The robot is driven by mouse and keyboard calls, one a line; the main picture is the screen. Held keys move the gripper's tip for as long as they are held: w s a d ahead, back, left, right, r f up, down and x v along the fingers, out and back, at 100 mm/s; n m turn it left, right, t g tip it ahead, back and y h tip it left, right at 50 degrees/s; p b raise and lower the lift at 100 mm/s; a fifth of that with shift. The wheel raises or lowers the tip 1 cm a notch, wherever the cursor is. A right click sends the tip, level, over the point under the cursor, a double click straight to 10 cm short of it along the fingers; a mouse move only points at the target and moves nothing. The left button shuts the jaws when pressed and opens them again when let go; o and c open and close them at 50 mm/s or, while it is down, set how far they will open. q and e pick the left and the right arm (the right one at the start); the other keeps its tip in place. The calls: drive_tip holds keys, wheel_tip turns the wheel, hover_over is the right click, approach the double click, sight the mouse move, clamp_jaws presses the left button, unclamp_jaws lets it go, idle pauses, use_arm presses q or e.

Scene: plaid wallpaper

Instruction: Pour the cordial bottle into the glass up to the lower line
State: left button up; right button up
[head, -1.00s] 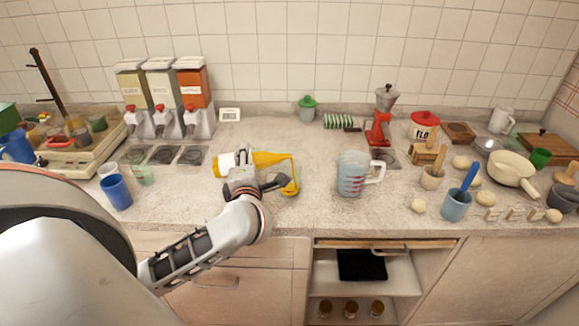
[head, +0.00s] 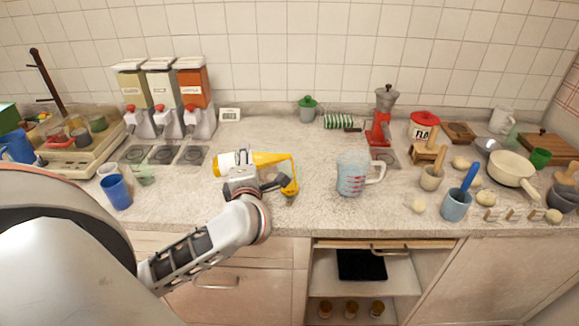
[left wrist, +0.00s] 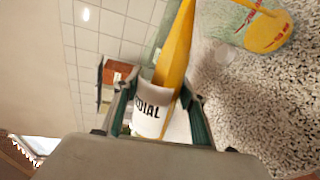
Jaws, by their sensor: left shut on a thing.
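The cordial bottle (head: 268,158) is yellow with a white label and lies almost level above the counter, its neck to the right. My left gripper (head: 240,168) is shut around its labelled body. In the left wrist view my gripper's fingers (left wrist: 160,98) flank the bottle (left wrist: 178,50). A yellow stream falls from the neck end into the glass (head: 290,187), which stands on the counter below. In the left wrist view the clear glass (left wrist: 265,33) has red marks and yellow liquid at its bottom. I cannot tell the level against the lower line. My right gripper is not in view.
A measuring jug (head: 351,175) with bluish contents stands right of the glass. Three dispensers (head: 160,90) stand behind left, and a blue cup (head: 116,192) is at left. A red grinder (head: 381,125) and a blue cup with a spoon (head: 456,204) are farther right.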

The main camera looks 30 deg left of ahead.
use_arm(q)
drive_tip(key=shift+r, duration=0.1)
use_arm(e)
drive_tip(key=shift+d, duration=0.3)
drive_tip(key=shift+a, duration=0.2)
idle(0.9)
